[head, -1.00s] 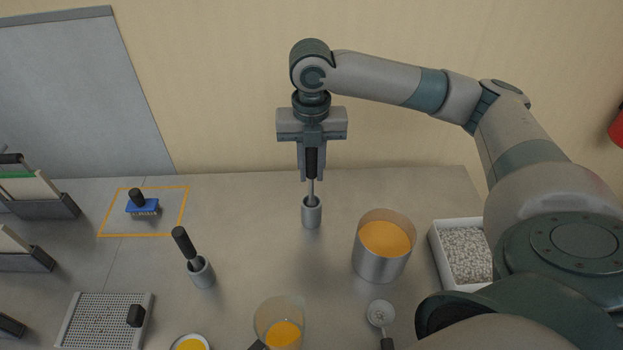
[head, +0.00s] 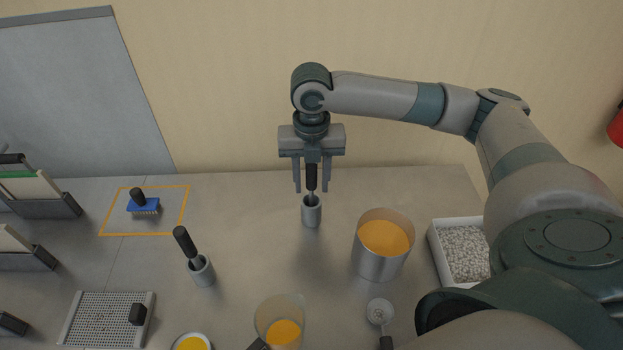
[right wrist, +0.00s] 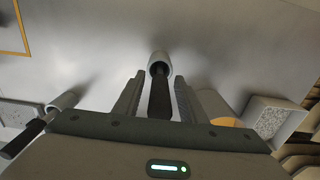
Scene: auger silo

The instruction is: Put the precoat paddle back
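The paddle (head: 311,178) has a black handle and a thin metal shaft. It stands upright in a grey cylindrical holder (head: 311,213) at the back middle of the table; its lower end is hidden inside. My right gripper (head: 312,186) is open, with one finger on each side of the handle and a gap to it. In the right wrist view the black handle (right wrist: 159,98) lies between the spread fingers, with its end in the holder (right wrist: 159,60). I cannot tell from its look whether this is the precoat paddle. My left gripper is not in view.
A second black-handled tool (head: 185,243) leans in another holder (head: 202,271). A metal pot (head: 380,262) of orange material and a white tray (head: 440,252) of pellets stand right. A blue brush (head: 143,206) sits inside an orange outline. A glass beaker (head: 297,309) is in front.

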